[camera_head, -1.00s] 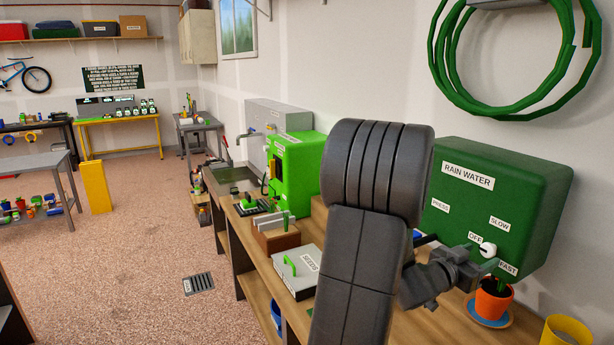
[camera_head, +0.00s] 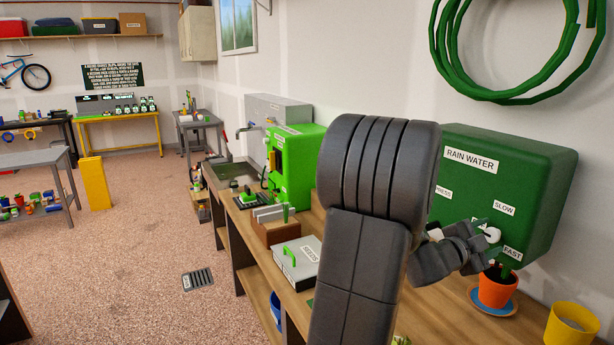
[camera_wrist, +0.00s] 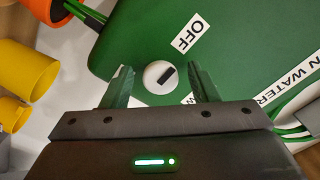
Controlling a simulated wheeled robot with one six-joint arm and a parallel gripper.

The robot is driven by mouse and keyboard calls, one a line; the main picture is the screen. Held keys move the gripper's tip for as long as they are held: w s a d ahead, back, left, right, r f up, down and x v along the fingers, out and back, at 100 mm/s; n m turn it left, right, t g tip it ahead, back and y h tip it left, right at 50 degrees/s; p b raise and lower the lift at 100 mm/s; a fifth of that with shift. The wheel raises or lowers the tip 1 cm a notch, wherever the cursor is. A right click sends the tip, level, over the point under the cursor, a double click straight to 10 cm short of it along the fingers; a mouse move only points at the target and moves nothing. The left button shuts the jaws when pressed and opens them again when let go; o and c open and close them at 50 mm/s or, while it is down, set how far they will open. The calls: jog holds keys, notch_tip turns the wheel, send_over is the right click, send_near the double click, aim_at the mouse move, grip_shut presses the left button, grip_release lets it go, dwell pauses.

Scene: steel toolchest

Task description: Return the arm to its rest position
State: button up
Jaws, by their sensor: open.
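My arm rises through the middle of the head view, with my gripper (camera_head: 484,240) out to the right in front of the green rain water box (camera_head: 545,190). In the wrist view my gripper (camera_wrist: 160,82) is open, its two green fingers on either side of a white round knob (camera_wrist: 158,77) with a dark pointer mark. I cannot tell whether the fingers touch the knob. The knob also shows in the head view (camera_head: 492,235), partly behind the gripper. The OFF label (camera_wrist: 189,33) is beside the knob in the wrist view.
An orange pot (camera_head: 497,290) on a blue saucer stands just below the gripper, and a yellow pot (camera_head: 570,326) stands to its right. A grey box (camera_head: 298,262) with a green handle and a bright green machine (camera_head: 298,165) stand on the bench left of my arm.

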jog(key=m+b, duration=0.2)
jog(key=m, duration=0.3)
jog(key=shift+m+b, duration=0.35)
jog(key=shift+m, duration=0.05)
jog(key=m+b, duration=0.1)
jog(key=m, duration=0.3)
jog(key=shift+r+b, duration=0.15)
jog(key=shift+b, duration=0.15)
